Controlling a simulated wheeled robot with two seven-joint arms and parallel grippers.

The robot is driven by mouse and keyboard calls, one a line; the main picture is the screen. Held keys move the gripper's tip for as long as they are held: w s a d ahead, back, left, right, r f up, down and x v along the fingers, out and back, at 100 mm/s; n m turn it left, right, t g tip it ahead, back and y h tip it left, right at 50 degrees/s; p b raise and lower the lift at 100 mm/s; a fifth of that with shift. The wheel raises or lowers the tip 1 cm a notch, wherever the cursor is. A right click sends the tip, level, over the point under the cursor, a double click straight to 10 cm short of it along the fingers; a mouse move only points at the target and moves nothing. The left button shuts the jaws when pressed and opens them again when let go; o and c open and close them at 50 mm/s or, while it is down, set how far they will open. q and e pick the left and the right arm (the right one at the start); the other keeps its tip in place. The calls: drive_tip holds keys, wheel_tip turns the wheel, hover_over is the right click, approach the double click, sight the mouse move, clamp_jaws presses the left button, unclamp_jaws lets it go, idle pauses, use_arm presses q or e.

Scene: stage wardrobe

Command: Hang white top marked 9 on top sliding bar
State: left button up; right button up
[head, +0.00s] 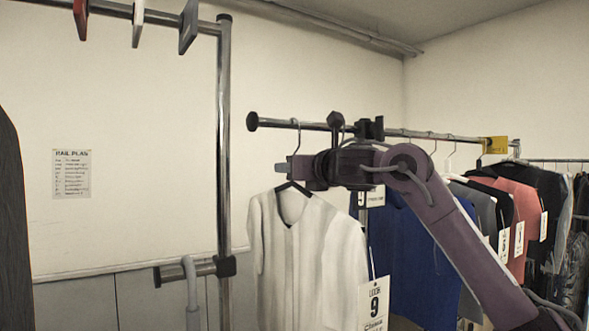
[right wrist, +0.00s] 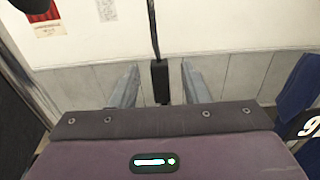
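The white top (head: 300,250) hangs on a dark hanger (head: 293,187). The hanger's hook sits at the rail (head: 390,132) near its free left end. A tag reading 9 (head: 374,305) hangs at the top's right side. My right gripper (head: 285,168) is at the hanger's neck, just above the collar. In the right wrist view the dark hanger neck (right wrist: 160,82) stands between the two fingers, with gaps showing on both sides. A higher bar (head: 205,26) crosses the upper left. My left gripper is not in view.
Colored tabs (head: 187,25) hang on the higher bar, beside an upright post (head: 224,150). A short lower bar (head: 180,273) holds a grey curved piece. Blue (head: 425,260) and other garments hang right of the white top. A dark shape (head: 10,230) fills the left edge.

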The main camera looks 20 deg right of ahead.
drive_tip(key=shift+f, duration=0.1)
drive_tip(key=shift+s+d+b, duration=0.1)
drive_tip(key=shift+s+b, duration=0.25)
drive_tip(key=shift+b, duration=0.1)
drive_tip(key=s+b, duration=0.1)
drive_tip(key=s, duration=0.1)
drive_tip(key=s+b, duration=0.1)
drive_tip(key=s, duration=0.1)
drive_tip(key=s+d+b, duration=0.1)
drive_tip(key=s, duration=0.2)
drive_tip(key=shift+r, duration=0.2)
drive_tip(key=shift+f, duration=0.1)
